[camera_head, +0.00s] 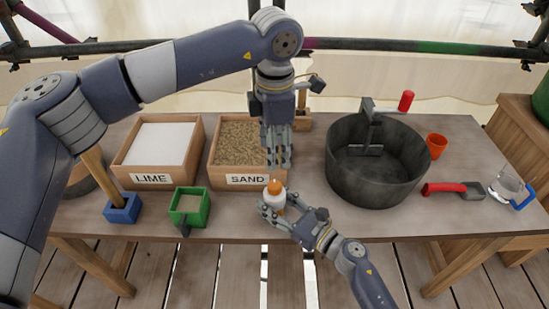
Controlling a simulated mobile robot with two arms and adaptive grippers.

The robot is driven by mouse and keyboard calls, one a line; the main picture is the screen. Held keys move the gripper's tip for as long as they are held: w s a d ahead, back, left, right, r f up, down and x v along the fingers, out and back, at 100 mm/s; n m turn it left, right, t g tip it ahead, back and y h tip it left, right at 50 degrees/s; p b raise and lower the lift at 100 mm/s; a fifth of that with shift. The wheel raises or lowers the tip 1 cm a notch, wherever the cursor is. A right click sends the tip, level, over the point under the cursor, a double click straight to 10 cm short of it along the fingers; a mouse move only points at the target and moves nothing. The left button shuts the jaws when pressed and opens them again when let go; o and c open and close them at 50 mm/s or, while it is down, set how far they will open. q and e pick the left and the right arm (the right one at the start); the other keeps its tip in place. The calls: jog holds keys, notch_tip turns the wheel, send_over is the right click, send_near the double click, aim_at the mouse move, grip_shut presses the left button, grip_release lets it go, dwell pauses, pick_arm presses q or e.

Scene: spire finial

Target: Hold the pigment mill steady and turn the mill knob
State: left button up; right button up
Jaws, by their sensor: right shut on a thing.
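The pigment mill (275,198) is a small white body with an orange knob (275,186) on top. It is upright near the front edge of the table, in front of the sand box. My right gripper (271,208) comes in from the lower right and is shut around the mill's body, hiding its lower part. My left gripper (278,163) points down from above, just behind and above the orange knob in the picture. A small gap shows between its fingertips and the knob. I cannot tell how far its fingers are apart.
The lime box (152,177) and sand box (226,180) stand behind and left.

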dwell(0.4)
jog(key=o, duration=1.2)
jog(key=shift+d, duration=0.1)
